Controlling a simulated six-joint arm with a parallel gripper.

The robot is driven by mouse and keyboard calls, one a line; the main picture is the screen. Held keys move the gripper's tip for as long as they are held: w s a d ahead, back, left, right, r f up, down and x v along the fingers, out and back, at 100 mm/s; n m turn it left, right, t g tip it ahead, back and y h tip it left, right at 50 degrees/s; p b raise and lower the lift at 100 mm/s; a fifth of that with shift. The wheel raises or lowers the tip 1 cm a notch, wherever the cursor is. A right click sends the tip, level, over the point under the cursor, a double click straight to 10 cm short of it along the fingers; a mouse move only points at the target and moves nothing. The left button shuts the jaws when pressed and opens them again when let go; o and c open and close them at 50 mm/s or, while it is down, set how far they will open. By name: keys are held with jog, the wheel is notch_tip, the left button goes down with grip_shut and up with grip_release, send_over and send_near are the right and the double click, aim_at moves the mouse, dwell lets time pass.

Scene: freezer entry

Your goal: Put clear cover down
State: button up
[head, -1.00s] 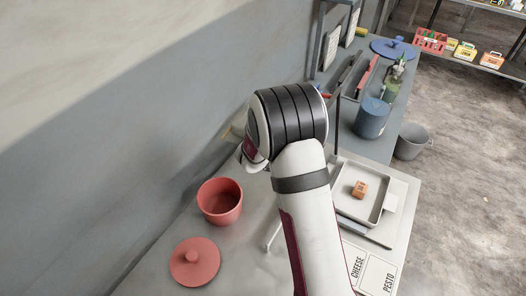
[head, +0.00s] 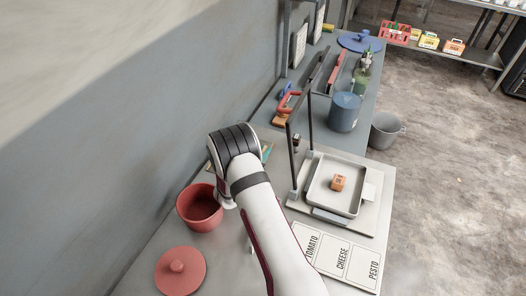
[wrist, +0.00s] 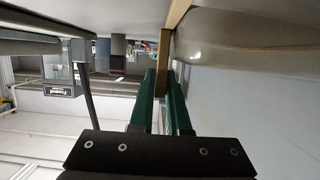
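Two dark upright posts (head: 293,160) rise at the platform's far left side. I cannot make out a clear panel between them. My gripper is hidden behind my own wrist in the head view, left of the platform. In the wrist view my gripper (wrist: 163,75) has two green fingers with a gap between them. A thin tan bar (wrist: 165,50) shows in that gap; I cannot tell whether it touches the fingers.
A red pot (head: 199,209) stands beside my wrist, with its red lid (head: 180,271) in front. Labelled cards (head: 343,262) lie before the platform. A blue canister (head: 344,113) and tool trays are behind. A grey bucket (head: 385,131) stands on the floor to the right.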

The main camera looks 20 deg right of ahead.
jog(key=o, duration=0.3)
jog(key=shift+o, duration=0.2)
jog(key=shift+r, duration=0.1)
jog(key=v, duration=1.2)
jog(key=shift+r, duration=0.15)
jog(key=s+a+r+n+g+y, duration=0.25)
jog(key=s+a+r+y, duration=0.35)
jog(key=a+r+y, duration=0.5)
jog(key=s+d+r+g, duration=0.1)
jog(key=s+g, duration=0.1)
jog(key=s, duration=0.7)
jog(key=s+d+r+g, duration=0.1)
jog(key=s+g, duration=0.2)
jog(key=s, duration=0.6)
jog(key=s+d+r+g+y, duration=0.1)
jog(key=s+g, duration=0.2)
jog(key=s, duration=0.6)
jog(key=shift+r+n, duration=0.4)
jog(key=shift+n, duration=0.05)
